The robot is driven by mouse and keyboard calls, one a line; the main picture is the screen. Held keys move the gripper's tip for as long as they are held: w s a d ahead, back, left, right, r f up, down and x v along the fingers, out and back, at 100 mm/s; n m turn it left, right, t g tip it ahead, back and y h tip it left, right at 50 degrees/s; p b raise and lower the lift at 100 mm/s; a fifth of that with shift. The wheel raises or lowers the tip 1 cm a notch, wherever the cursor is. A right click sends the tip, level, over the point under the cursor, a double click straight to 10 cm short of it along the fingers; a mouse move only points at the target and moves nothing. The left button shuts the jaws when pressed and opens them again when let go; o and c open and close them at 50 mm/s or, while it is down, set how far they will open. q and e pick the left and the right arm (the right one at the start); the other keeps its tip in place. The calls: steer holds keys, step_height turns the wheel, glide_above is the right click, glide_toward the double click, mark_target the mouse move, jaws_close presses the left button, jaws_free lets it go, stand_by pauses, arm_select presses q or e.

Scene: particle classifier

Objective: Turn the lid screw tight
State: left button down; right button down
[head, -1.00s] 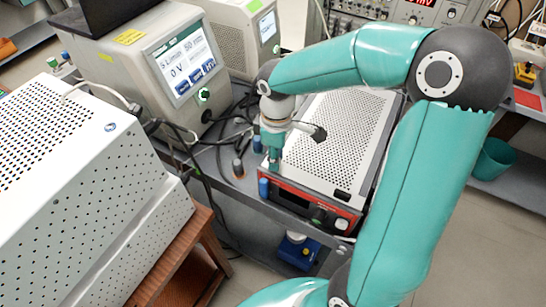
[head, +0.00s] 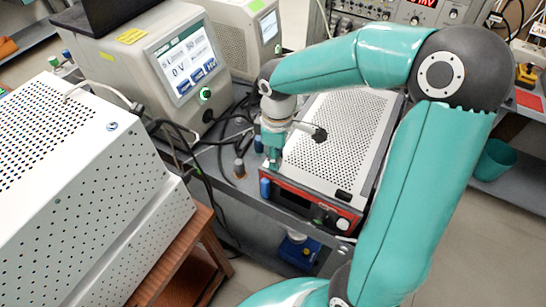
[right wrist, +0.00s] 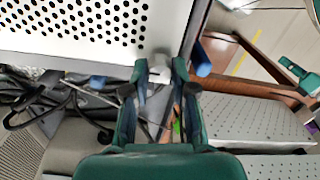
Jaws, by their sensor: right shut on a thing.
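The lid screw (right wrist: 159,70) shows as a small pale grey piece between my fingertips in the right wrist view, mostly hidden by them. It is at the edge of the white perforated lid (right wrist: 90,22). In the head view the lid (head: 335,135) tops a box with a red-edged front, and the screw itself is hidden behind the gripper. My right gripper (head: 272,164) points down at the lid's near-left corner. It also shows in the right wrist view (right wrist: 160,75), its two fingers shut on the screw. My left gripper is not in view.
A blue post (head: 265,188) stands beside the box's front corner. Dark cables (head: 205,165) lie on the grey bench left of the box. A grey instrument with a screen (head: 185,65) stands behind, and a large white perforated case (head: 70,165) fills the left.

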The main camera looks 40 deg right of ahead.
steer(key=shift+s+f, duration=0.15)
steer(key=shift+s, duration=0.1)
steer(key=c, duration=0.9)
jaws_free()
steer(key=shift+c, duration=0.2)
steer(key=shift+w, duration=0.1)
steer(key=shift+r, duration=0.3)
step_height(320, 180, up, 12)
steer(key=shift+f, duration=0.25)
steer(key=shift+d, duration=0.1)
